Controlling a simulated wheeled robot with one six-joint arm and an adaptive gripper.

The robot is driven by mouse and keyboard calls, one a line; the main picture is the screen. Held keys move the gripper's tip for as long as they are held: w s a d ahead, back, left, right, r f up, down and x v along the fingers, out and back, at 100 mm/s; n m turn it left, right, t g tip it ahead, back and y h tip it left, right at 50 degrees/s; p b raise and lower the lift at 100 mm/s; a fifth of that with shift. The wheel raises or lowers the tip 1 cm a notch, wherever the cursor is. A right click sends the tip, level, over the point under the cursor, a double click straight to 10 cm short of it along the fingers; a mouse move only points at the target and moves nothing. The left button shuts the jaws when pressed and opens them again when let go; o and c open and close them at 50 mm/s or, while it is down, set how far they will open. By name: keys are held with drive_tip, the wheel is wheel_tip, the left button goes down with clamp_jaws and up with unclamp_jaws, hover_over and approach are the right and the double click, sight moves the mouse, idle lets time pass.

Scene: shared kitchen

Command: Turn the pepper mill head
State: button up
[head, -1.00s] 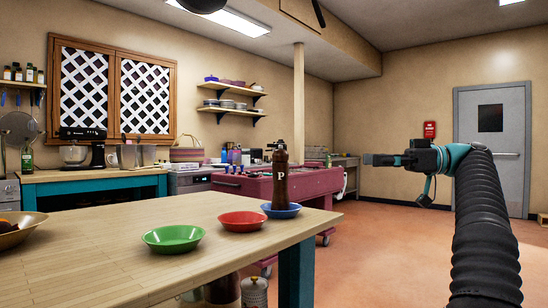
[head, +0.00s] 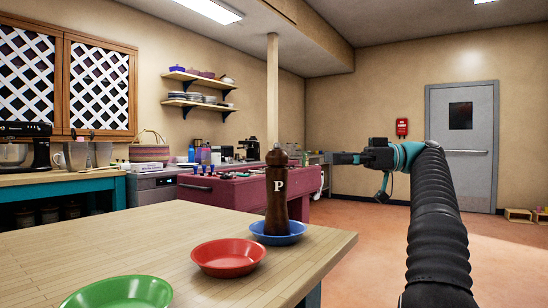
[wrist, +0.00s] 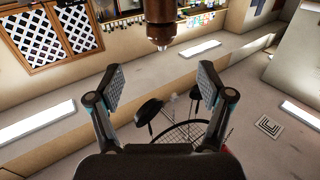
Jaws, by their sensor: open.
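The pepper mill (head: 277,190) is a tall dark brown turned mill with a white letter P and a rounded head. It stands upright on the wooden table and appears to rest in the blue dish (head: 298,234). My gripper (head: 337,158) is to the right of the mill in the head view, roughly level with its upper part and apart from it. In the wrist view, my gripper (wrist: 162,75) has its two fingers spread with nothing between them. The brown mill head (wrist: 160,28) with a metal tip shows at the top edge, beyond the fingers.
A red dish (head: 228,258) and a green dish (head: 118,292) sit on the wooden table (head: 150,245) left of the mill. A maroon workbench (head: 225,193) stands behind. Open floor (head: 370,240) lies right of the table.

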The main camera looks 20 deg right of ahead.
sight(277, 159)
drive_tip(key=x, duration=1.3)
drive_tip(key=shift+s+a, duration=0.1)
drive_tip(key=shift+a, duration=0.2)
drive_tip(key=c, duration=1.2)
